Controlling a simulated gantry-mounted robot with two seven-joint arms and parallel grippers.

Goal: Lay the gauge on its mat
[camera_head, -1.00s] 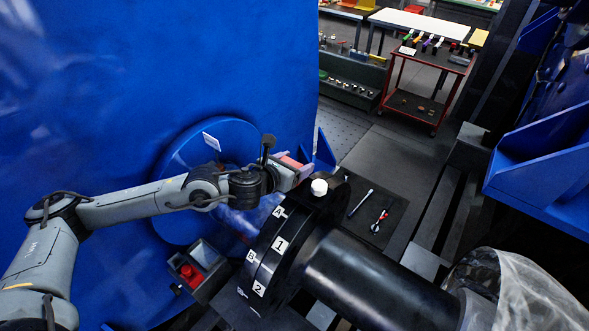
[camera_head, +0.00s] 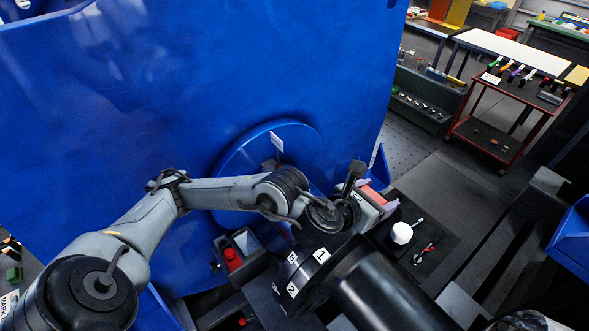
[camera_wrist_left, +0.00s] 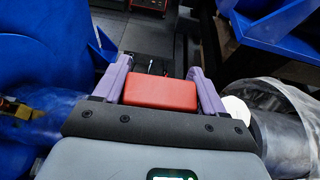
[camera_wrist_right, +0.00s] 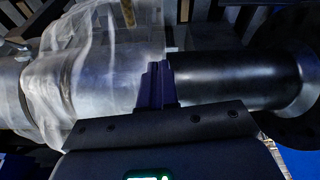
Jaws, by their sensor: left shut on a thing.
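My left gripper (camera_head: 370,200) is shut on a red block (camera_wrist_left: 160,93), seemingly the gauge. In the left wrist view the block sits between two purple fingers; in the head view it shows as a red patch (camera_head: 374,195). The dark mat (camera_head: 443,238) lies to the right of and below the gripper in the head view. A thin white-tipped tool (camera_head: 418,223) and a red-handled tool (camera_head: 424,252) lie on it. The block is held apart from the mat. My right gripper (camera_wrist_right: 157,72) shows only in its wrist view, fingers together, with nothing visible between them.
A large blue housing (camera_head: 220,90) rises on the left. A box with a red item (camera_head: 233,258) is below the arm. A red cart (camera_head: 510,110) stands farther back.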

